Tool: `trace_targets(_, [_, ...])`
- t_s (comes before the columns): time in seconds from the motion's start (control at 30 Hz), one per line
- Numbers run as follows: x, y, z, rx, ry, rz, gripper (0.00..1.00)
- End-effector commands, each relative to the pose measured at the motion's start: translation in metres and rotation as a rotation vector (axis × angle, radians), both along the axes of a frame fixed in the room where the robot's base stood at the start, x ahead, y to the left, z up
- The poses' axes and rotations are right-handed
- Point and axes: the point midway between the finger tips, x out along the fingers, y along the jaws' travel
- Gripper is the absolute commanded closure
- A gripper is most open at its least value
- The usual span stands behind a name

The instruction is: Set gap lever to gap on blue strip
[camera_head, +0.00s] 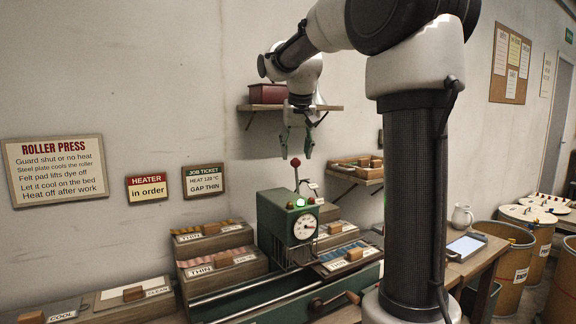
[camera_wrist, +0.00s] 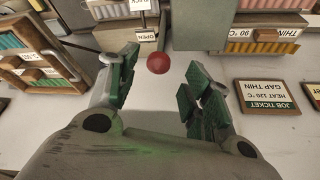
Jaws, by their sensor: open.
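The gap lever is a thin rod with a red ball knob (camera_head: 295,162) on top of the green roller press (camera_head: 276,226). In the wrist view the red knob (camera_wrist: 156,63) lies just beyond and between my fingertips, beside a small plate marked OPEN (camera_wrist: 147,37). My gripper (camera_head: 297,146) hangs above the knob, fingers pointing down, open and empty, apart from the knob. The job ticket (camera_head: 203,181) on the wall reads "HEAT 120 °C, GAP THIN". Blue strips (camera_head: 340,254) lie in a tray to the right of the press dial.
Strip trays marked THIN (camera_head: 213,262) stand left of the press. A dial (camera_head: 304,226) and a lit green lamp (camera_head: 300,202) are on the press. A wall shelf with a red box (camera_head: 268,93) is behind my gripper. A crank handle (camera_head: 335,302) sticks out in front.

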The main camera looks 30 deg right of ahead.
Motion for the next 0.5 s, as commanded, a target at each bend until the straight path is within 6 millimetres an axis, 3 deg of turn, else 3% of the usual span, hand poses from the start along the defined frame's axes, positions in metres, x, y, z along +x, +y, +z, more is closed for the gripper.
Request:
trace_targets(0.23, [0.014,-0.006,-0.039,0.000,0.003,0.001,0.50])
trace_targets(0.5, [0.019,-0.008,-0.051,0.000,0.000,0.001,0.50])
